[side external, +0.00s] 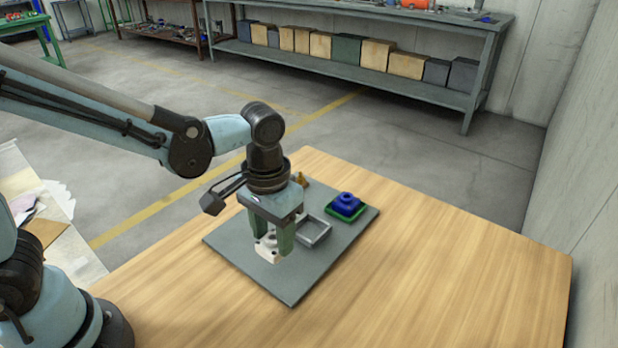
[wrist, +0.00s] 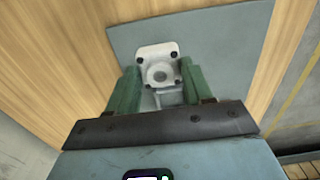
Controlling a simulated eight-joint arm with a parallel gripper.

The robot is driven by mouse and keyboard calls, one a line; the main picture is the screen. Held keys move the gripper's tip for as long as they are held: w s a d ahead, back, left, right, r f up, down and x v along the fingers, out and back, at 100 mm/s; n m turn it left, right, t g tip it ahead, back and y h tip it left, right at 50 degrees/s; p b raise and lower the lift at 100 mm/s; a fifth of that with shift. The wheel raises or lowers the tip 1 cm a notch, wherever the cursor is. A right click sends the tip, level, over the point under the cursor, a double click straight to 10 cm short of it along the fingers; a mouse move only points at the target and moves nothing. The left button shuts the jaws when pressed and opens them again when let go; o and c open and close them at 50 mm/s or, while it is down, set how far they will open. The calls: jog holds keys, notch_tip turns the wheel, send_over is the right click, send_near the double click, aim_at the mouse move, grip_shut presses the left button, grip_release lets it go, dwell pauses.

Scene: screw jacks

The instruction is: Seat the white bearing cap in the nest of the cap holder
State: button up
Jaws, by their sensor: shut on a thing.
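The white bearing cap (side external: 268,253) is a square flanged plate with a round grey centre and dark holes near its corners. It sits low over the near left part of the grey mat; I cannot tell whether it touches the mat. In the wrist view the cap (wrist: 150,52) shows face-on between the green fingers. My gripper (side external: 272,244) points straight down and is shut on the cap; its fingers also show in the wrist view (wrist: 159,78). A grey open square frame (side external: 325,238), apparently the cap holder, stands just right of my gripper, its nest partly visible and empty.
A blue stepped block (side external: 346,205) sits in a green tray (side external: 333,214) at the mat's far right corner. A small brass-coloured piece (side external: 300,180) stands behind my gripper. The grey mat (side external: 290,288) lies on a wooden table (side external: 450,265), whose right side is clear.

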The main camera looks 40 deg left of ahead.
jog(key=s+d+r, duration=0.6)
jog(key=s+d, duration=0.1)
jog(key=s, duration=0.1)
jog(key=w, duration=1)
jog(key=w+a+f, duration=0.2)
jog(key=w, duration=0.1)
jog(key=w+a+f, duration=0.2)
jog(key=a, duration=0.1)
jog(key=w+a+f, duration=0.2)
jog(key=w, duration=0.1)
jog(key=shift+w+a+f, duration=0.1)
jog(key=shift+w+a, duration=0.2)
jog(key=shift+f, duration=1.95)
jog(key=shift+f, duration=0.15)
jog(key=o, duration=1.3)
jog(key=shift+o, duration=0.2)
